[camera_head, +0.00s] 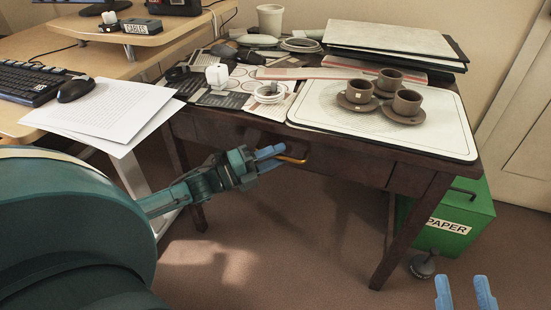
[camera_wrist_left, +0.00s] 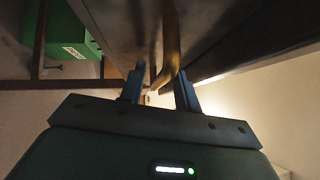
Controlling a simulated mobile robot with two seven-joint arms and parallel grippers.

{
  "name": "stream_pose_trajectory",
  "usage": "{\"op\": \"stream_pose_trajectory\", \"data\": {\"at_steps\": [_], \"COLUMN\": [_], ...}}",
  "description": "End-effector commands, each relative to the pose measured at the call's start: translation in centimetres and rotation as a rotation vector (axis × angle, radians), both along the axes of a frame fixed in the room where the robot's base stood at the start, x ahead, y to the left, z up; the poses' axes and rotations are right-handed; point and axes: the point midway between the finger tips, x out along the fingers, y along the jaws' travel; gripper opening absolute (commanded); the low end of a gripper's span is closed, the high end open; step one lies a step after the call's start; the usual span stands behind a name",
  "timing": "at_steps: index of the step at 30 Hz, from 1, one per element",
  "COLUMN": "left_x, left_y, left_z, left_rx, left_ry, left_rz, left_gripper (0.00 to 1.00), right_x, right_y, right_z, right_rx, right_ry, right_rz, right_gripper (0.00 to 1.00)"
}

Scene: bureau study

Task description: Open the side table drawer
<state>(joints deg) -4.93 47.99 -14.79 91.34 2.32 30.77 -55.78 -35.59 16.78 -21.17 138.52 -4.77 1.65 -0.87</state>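The side table (camera_head: 390,178) is dark wood, with a drawer front (camera_head: 345,163) below its top that looks flush. A brass curved handle (camera_head: 293,159) sits on the drawer front. My left gripper (camera_head: 268,157) is at the handle's left end. In the left wrist view the handle (camera_wrist_left: 171,45) reaches down between the two spread fingers of the left gripper (camera_wrist_left: 158,88), with space beside it. I cannot tell whether a finger touches it. My right gripper (camera_head: 465,293) is open and empty at the bottom right, away from the table.
Cups on saucers (camera_head: 403,107), a white board (camera_head: 445,140), papers and a white pot (camera_head: 270,20) stand on the table top. A green paper bin (camera_head: 470,215) is beside the table's right leg. A desk with a keyboard (camera_head: 30,82) is at left. The floor in front is clear.

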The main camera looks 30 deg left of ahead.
Motion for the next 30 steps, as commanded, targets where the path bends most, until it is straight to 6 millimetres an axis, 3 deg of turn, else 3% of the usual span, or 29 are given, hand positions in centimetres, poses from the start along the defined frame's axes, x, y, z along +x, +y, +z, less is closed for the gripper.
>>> {"op": "stream_pose_trajectory", "data": {"at_steps": [10, 22, 30], "left_x": [0.31, 0.29, 0.29], "left_y": [-0.22, -0.20, -0.20], "left_z": [0.03, 0.03, 0.02], "left_rx": [0.000, 0.000, 0.000], "left_ry": [0.001, 0.001, 0.001], "left_rz": [0.000, 0.000, 0.000], "left_gripper": [0.32, 0.00, 0.00], "right_x": [-0.02, -0.04, -0.04], "right_y": [0.03, 0.04, 0.03], "right_z": [0.06, 0.11, 0.13], "right_rx": [0.005, 0.003, 0.002], "right_ry": [0.001, -0.003, -0.003], "right_rz": [0.002, 0.004, 0.004], "right_gripper": [0.36, 0.36, 0.36]}}
